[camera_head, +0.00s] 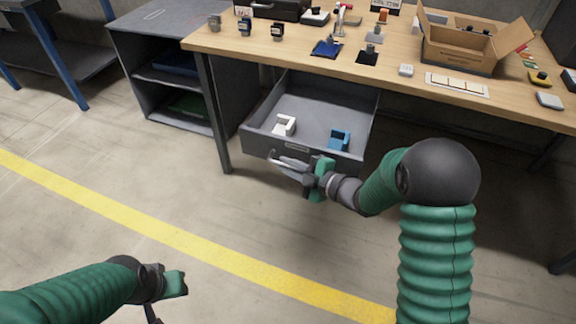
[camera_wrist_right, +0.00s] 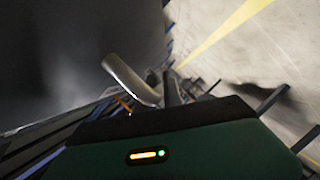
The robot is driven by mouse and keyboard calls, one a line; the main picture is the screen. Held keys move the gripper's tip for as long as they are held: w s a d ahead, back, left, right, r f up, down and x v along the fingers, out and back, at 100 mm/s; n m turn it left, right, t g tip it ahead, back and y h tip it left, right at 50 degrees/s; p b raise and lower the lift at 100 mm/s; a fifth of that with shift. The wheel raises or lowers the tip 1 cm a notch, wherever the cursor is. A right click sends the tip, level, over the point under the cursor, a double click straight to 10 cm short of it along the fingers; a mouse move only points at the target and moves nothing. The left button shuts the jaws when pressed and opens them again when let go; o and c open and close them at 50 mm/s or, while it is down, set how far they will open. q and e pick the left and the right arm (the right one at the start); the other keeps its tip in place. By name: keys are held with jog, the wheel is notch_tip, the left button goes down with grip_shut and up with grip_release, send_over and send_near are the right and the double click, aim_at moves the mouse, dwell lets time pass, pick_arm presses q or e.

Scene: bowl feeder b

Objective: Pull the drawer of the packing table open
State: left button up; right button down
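The grey drawer (camera_head: 262,143) of the packing table (camera_head: 300,58) stands pulled well out from under the wooden top. A white piece (camera_head: 284,125) and a blue piece (camera_head: 340,139) lie inside it. My right gripper (camera_head: 283,164) is at the drawer's front, at the handle (camera_head: 272,155). In the right wrist view the curved metal handle (camera_wrist_right: 130,80) runs down to the fingers. The gripper body hides most of the fingertips, so I cannot tell if they grip it. My left gripper (camera_head: 165,300) is low at the left, away from the table, its fingers mostly hidden.
An open cardboard box (camera_head: 458,58) and several small items stand on the tabletop. A grey shelf unit (camera_head: 165,75) stands left of the table. The floor in front, with its yellow line (camera_head: 190,236), is clear.

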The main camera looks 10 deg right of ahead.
jog(key=c, duration=1.5)
grip_release()
jog(key=shift+f, duration=0.1)
jog(key=shift+s+d, duration=0.1)
jog(key=shift+s+d+r, duration=0.2)
jog(key=shift+s+d, duration=0.05)
jog(key=p+v, duration=0.4)
jog(key=v, duration=1.2)
jog(key=shift+a+f, duration=0.1)
jog(key=shift+a, duration=0.05)
